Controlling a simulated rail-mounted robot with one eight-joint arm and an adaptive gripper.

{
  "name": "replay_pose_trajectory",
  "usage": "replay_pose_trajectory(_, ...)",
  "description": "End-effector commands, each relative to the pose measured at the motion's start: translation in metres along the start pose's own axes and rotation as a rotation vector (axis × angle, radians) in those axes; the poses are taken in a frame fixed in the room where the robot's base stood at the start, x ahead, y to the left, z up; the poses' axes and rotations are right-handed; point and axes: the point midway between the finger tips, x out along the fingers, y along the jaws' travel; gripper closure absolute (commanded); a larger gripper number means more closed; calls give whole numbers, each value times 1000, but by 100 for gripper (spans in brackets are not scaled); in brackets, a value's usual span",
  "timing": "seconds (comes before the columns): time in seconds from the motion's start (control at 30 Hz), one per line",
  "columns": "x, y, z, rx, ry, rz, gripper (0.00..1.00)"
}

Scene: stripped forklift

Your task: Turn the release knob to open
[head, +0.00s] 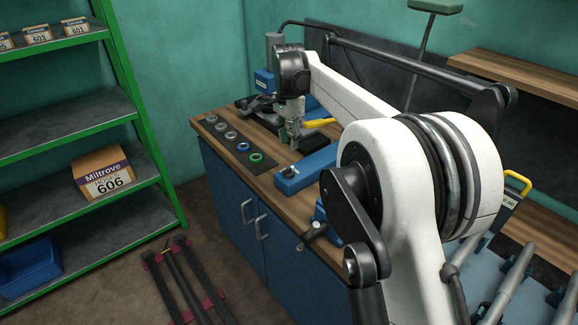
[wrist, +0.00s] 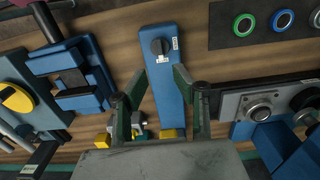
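A black knob (wrist: 160,46) sits near the far end of a long blue box (wrist: 166,88) in the wrist view, with small white labels beside it. In the head view the blue box (head: 308,170) lies on the wooden bench, with the dark knob (head: 290,171) at its near left end. My gripper (wrist: 160,75) is open and empty, its two fingers apart on either side of the blue box in the picture. The knob is beyond the fingertips, not between them. In the head view my gripper (head: 294,138) hangs over the bench behind the box; its fingers are small there.
A dark strip with several ringed buttons (head: 243,147) lies along the bench's left side. A grey-and-blue fixture with a round knob (wrist: 260,106) is right in the wrist view. A blue vise-like device (wrist: 75,80) is left. Yellow parts (wrist: 172,133) lie near the fingers.

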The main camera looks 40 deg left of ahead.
Motion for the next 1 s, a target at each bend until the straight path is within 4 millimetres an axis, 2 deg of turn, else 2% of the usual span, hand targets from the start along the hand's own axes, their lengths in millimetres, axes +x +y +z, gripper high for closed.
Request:
replay_pose_trajectory(0.3, 60, 0, 0, 0, 0, 0, 73)
replay_pose_trajectory(0.5, 88, 0, 0, 0, 0, 0, 73)
replay_pose_trajectory(0.7, 101, 0, 0, 0, 0, 0, 73)
replay_pose_trajectory(1.0, 102, 0, 0, 0, 0, 0, 73)
